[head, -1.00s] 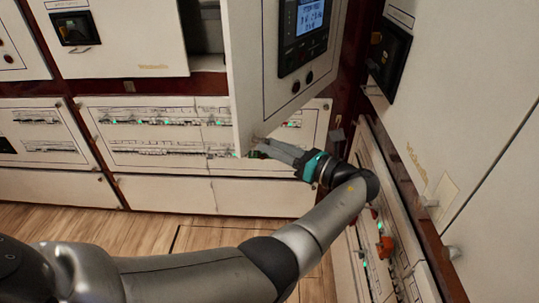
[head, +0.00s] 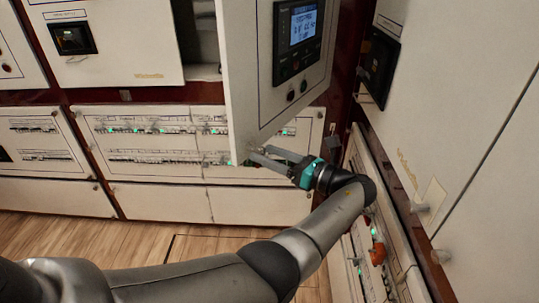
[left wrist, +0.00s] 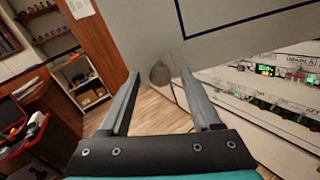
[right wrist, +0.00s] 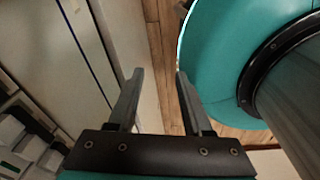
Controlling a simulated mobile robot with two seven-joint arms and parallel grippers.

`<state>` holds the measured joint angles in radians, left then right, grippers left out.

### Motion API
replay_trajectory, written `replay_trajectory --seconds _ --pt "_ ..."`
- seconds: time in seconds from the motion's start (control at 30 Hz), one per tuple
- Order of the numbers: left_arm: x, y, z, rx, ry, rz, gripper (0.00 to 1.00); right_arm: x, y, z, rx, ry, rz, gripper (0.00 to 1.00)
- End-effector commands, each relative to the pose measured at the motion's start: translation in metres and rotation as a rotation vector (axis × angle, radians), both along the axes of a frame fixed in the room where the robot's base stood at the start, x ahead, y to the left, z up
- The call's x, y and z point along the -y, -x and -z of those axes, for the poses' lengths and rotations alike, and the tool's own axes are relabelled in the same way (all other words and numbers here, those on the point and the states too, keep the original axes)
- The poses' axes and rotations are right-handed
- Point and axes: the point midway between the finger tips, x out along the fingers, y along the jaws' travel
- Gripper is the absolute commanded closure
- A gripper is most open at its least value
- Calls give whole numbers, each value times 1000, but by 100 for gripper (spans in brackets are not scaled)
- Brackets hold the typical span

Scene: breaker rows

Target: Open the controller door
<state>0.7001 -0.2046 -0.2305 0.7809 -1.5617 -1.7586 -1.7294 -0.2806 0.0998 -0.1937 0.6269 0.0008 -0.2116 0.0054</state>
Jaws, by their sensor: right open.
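The controller door (head: 250,90) is a white panel with a dark display unit (head: 300,40). It stands swung out from the cabinet, with a dark gap behind its left edge. My left gripper (head: 255,155) is at the door's lower corner, its fingers spread. In the left wrist view the door (left wrist: 230,25) fills the top. A round grey knob (left wrist: 160,74) shows beyond and between the open, empty fingertips (left wrist: 165,75). I cannot tell whether a finger touches the door. My right gripper (right wrist: 160,75) is open and empty; it is not in the head view.
Breaker rows with green lights (head: 150,130) line the wall below and behind the door. A tall white cabinet (head: 460,100) stands close on the right, with more breakers (head: 375,245) under it. Wooden floor (head: 150,240) is clear at the lower left.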

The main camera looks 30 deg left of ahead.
Motion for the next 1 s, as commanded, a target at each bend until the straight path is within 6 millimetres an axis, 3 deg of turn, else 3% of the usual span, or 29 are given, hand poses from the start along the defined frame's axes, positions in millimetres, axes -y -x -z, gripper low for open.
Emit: replay_trajectory --seconds 0.23,0.37,0.73,1.0 --pt "0 0 -2 0 -1 1 36 0 1 -1 -1 -1 -1 50" --pt "0 0 -13 2 -1 1 36 -1 1 -8 -3 0 -2 50" --pt "0 0 -94 6 -1 1 36 -20 28 -46 -49 -23 -8 50" --pt "0 0 -158 5 0 1 36 -22 25 -66 -44 -26 -9 50"
